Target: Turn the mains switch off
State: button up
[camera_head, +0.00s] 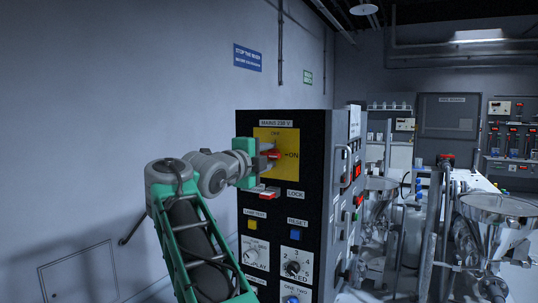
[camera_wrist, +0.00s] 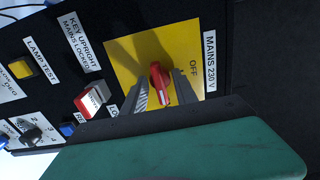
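The mains switch is a red rotary knob (camera_head: 272,153) on a yellow plate (camera_head: 262,136) under a "MAINS 230 V" label on a black control cabinet. OFF is marked at the top of the plate and ON at the right. The knob lies level, toward ON. In the wrist view the knob (camera_wrist: 159,83) sits between the two grey fingers of my gripper (camera_wrist: 162,86), with OFF to its right. The fingers stand apart on either side, with what looks like a small gap to the knob. In the head view my gripper (camera_head: 264,155) partly hides the plate.
A red and white key piece (camera_wrist: 92,98) is below the switch, beside the "KEY UPRIGHT MAINS LOCKED" label (camera_wrist: 81,41). Lower are a yellow lamp-test button (camera_head: 252,224), a blue reset button (camera_head: 296,235) and dials. Steel hoppers (camera_head: 497,208) stand at the right.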

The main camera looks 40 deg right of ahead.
jog(key=shift+w+d, duration=0.1)
jog(key=shift+d, duration=0.15)
jog(key=shift+c, duration=0.4)
grip_shut()
